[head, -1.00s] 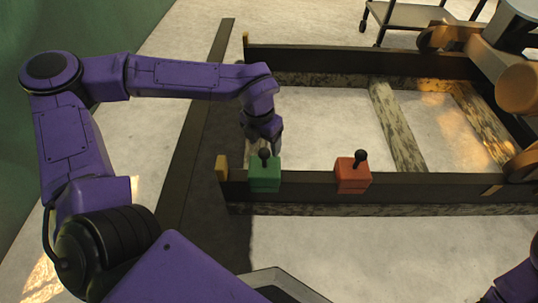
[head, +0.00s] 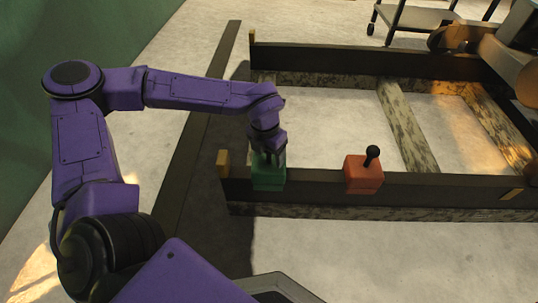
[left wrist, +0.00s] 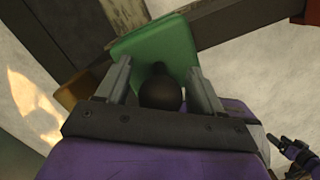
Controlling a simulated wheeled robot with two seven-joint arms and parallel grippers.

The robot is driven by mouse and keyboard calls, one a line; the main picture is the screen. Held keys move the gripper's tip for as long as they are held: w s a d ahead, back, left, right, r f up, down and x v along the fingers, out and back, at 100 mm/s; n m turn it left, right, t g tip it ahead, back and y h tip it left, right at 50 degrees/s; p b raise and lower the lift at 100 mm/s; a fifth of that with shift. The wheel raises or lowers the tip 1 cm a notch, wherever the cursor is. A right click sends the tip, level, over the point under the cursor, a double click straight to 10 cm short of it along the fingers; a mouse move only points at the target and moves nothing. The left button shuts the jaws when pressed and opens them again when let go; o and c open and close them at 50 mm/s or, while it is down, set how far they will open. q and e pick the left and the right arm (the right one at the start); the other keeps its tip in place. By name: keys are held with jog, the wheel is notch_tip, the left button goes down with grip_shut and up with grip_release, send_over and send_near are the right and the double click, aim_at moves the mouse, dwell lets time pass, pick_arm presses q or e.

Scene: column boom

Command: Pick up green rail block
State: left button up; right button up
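The green rail block (head: 268,180) sits on the near dark rail, close to its left end. Its dark knob (left wrist: 160,90) stands up from the top. My left gripper (head: 268,153) is over the block from above. In the left wrist view the two fingers of my left gripper (left wrist: 160,85) stand apart on either side of the knob, with a gap showing at each side. The green block (left wrist: 155,50) shows beyond the fingertips. Part of my right arm, seemingly its gripper (left wrist: 292,150), shows small at the lower right of the left wrist view; its opening is unclear.
A red block (head: 362,174) with a black knob sits on the same near rail (head: 440,187), to the right of the green one. A yellow end piece (head: 223,164) stands to its left. A far rail (head: 350,63) and a wheeled cart (head: 425,18) are behind.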

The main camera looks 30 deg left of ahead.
pick_arm(q)
grip_shut()
dwell(1.3)
